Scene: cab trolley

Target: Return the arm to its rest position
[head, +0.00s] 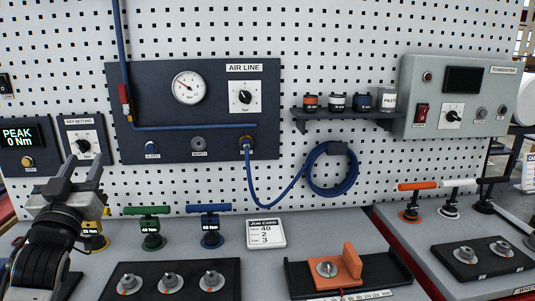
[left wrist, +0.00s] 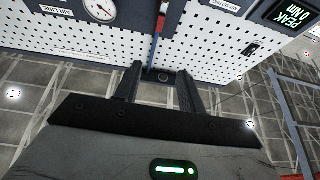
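My left gripper (head: 81,170) is at the lower left of the head view, its fingers pointing up in front of the pegboard. The fingers stand apart with nothing between them. In the left wrist view the two fingers (left wrist: 159,92) are also spread and empty, with the pegboard and the air line panel beyond them. My left arm comes in from the bottom left and hides part of the bench. My right gripper and arm do not show.
Yellow, green (head: 152,228) and blue (head: 210,226) T-handled tools stand on the bench, the yellow one (head: 94,238) just right of my left arm. A dark plate with several knobs (head: 171,282), a job card (head: 266,233) and a black tray (head: 384,270) lie nearby. The air line panel (head: 218,110) is behind.

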